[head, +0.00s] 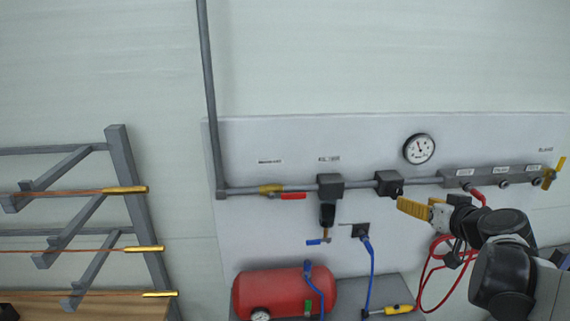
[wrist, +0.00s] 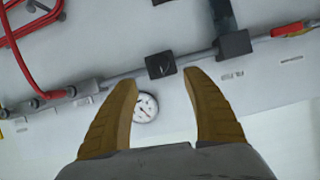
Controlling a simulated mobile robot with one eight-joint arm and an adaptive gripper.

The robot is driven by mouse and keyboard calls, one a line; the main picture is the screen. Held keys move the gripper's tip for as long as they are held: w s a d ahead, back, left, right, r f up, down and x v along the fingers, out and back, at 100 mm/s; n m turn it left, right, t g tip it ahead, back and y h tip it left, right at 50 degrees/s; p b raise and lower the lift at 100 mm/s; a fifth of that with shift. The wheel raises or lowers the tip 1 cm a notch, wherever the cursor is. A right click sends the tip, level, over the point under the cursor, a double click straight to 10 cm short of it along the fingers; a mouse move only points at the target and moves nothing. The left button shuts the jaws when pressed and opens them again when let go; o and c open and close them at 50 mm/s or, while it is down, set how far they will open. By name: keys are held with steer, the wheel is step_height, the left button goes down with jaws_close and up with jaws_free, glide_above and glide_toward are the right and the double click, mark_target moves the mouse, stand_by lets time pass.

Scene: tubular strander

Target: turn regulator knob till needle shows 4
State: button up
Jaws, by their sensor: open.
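The black regulator block (head: 385,181) sits on the grey pipe along the wall panel, with a dark knob on its front; the knob's setting is hard to read. In the wrist view the regulator (wrist: 160,65) lies just beyond the fingertips, roughly between them. The round white gauge (head: 419,148) is above and right of it; its needle points up and slightly left, and its numbers are too small to read. The wrist view shows the gauge (wrist: 145,107) between the fingers. My gripper (head: 402,205) has yellow fingers, open and empty, below and right of the regulator, apart from it.
A filter block (head: 330,187) and a red-handled valve (head: 291,196) are left on the pipe. A manifold (head: 490,177) with a red hose (head: 432,262) is at right. Below are a red tank (head: 285,292) and a blue hose (head: 373,270). A rack (head: 135,200) stands far left.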

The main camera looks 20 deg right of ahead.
mark_target(397, 194)
steer(key=p+x, duration=0.3)
steer(key=x, duration=0.9)
steer(key=shift+d+r, duration=0.1)
steer(key=shift+r, duration=0.1)
steer(key=c, duration=1.2)
